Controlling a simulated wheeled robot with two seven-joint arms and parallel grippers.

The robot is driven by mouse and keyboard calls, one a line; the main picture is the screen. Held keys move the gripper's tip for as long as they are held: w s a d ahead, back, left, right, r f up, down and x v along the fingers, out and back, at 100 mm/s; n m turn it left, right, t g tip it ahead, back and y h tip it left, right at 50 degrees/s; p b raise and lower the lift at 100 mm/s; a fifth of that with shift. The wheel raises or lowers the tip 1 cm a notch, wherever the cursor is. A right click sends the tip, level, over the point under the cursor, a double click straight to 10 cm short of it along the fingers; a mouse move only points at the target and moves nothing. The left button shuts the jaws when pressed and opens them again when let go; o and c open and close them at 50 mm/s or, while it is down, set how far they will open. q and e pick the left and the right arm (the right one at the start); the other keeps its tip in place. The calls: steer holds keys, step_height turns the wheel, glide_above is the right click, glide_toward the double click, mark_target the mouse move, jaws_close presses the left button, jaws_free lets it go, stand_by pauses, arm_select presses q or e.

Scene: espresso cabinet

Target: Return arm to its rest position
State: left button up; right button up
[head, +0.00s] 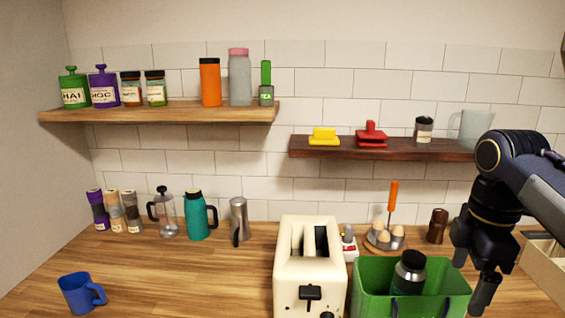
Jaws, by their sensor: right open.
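My right arm (535,185) comes in from the right edge and bends down at the elbow. My right gripper (473,284) points down at the right side of the green bin (430,303). Its jaws are open and I see nothing held in them. One finger hangs beside the bin's right edge; I cannot tell whether it touches. A dark bottle (409,271) with a grey band stands inside the green bin, apart from the gripper. My left gripper is not in view.
A cream toaster (284,265) stands left of the bin. An egg holder (383,243), a brown grinder (437,226) and a wooden box (548,265) are near the right arm. The dark shelf (300,148) is above. The counter's left middle is clear around a blue mug (76,293).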

steer(key=s+a+f+m+t+y, duration=0.1)
steer(key=s+a+f+m+t, duration=0.1)
steer(key=s+a+f+m, duration=0.3)
steer(key=s+a+f+m+t+y, duration=0.2)
steer(key=s+a+f+m+t, duration=0.1)
steer(key=s+a+f+m, duration=0.3)
step_height(320, 180, down, 7)
steer(key=s+m, duration=0.2)
steer(key=m, duration=0.2)
steer(key=shift+s+m+y, duration=0.3)
steer(key=shift+m, duration=0.1)
steer(key=shift+r, duration=0.1)
